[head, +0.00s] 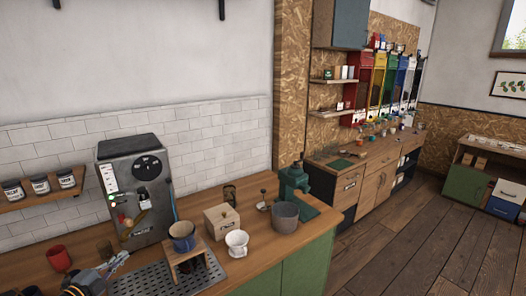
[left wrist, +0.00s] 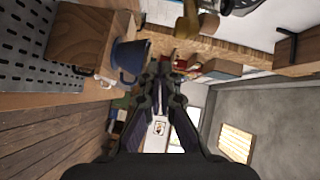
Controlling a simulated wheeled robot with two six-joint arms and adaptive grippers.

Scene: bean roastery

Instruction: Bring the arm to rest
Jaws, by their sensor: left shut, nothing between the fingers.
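My left gripper (head: 117,261) comes in at the bottom left of the head view, low over the counter in front of the grey coffee machine (head: 122,178). In the left wrist view the gripper (left wrist: 163,66) has its fingers together with nothing between them. A blue dripper (head: 183,236) sits on a wooden stand (head: 187,257) to its right; the blue dripper also shows in the left wrist view (left wrist: 130,57), apart from the fingers. My right gripper is not in view.
A perforated drip tray (head: 150,281) lies by the stand. A red cup (head: 59,258), a white cup (head: 237,243), a wooden box (head: 221,221), a grey pot (head: 285,217) and a green grinder (head: 294,183) stand on the counter. Floor is open at right.

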